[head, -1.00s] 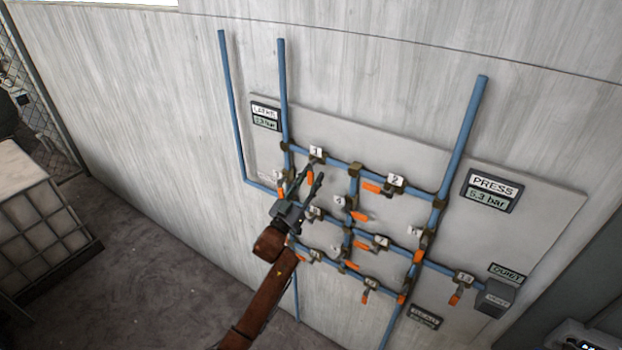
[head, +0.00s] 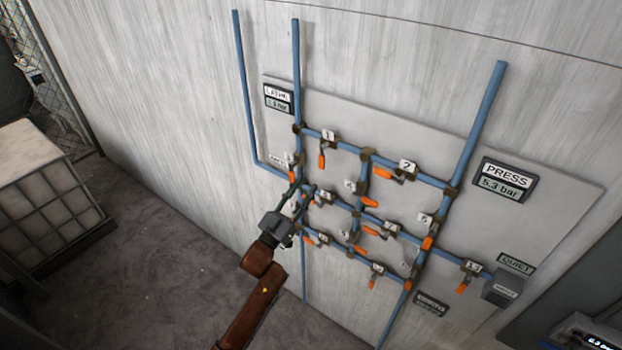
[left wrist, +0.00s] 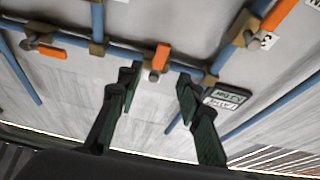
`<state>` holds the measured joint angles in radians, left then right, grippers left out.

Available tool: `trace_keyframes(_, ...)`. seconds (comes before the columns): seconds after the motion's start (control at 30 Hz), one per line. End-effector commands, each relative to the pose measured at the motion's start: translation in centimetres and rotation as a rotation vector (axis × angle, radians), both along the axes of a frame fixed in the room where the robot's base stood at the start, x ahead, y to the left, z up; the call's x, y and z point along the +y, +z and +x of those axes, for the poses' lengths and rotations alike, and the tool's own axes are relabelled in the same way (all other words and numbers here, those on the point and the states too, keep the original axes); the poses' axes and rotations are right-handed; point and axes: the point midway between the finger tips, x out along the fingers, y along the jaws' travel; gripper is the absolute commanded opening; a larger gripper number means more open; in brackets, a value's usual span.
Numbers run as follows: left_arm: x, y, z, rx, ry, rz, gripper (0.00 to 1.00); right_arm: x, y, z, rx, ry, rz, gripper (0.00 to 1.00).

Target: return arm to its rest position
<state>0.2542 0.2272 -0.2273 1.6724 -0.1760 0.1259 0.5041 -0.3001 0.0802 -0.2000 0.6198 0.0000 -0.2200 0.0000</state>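My left gripper (head: 296,205) is on the brown arm that comes in from the lower left in the head view. It is in front of the left part of the pipe panel. In the left wrist view its two dark green fingers (left wrist: 157,88) stand apart with nothing between them. An orange valve handle (left wrist: 161,57) shows beyond the gap between the fingers, and I see no contact with it. The head view shows the grey panel (head: 400,140) with blue pipes and several orange-handled valves, such as valve 1 (head: 322,160). My right gripper is not in view.
A PRESS gauge (head: 505,180) reading 5.3 bar is at the panel's right. A LATHE gauge (head: 278,98) is at its upper left. A crate-like block (head: 40,190) stands at the far left. The floor (head: 150,260) between it and the wall is clear.

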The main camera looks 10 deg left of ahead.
Motion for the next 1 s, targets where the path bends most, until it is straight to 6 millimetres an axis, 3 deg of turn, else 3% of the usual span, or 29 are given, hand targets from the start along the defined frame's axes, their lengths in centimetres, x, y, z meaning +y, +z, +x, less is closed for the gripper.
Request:
trace_keyframes(0.57, 0.3, -0.3, -0.7, -0.001, 0.0, 0.0, 0.33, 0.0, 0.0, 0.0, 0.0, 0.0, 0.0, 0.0)
trace_keyframes(0.67, 0.4, -1.1, -0.6, 0.011, 0.004, 0.003, 0.33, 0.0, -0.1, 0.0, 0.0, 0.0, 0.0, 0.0)
trace_keyframes(0.77, 1.1, -4.4, -0.2, 0.058, 0.024, 0.013, 0.33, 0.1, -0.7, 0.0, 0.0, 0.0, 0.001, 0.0)
trace_keyframes(0.87, 2.2, -10.3, 0.3, 0.141, 0.056, 0.034, 0.33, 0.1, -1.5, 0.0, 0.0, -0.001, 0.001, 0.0)
trace_keyframes(1.0, 4.2, -20.5, 0.0, 0.284, 0.109, 0.074, 0.33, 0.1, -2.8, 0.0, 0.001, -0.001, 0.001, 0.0)
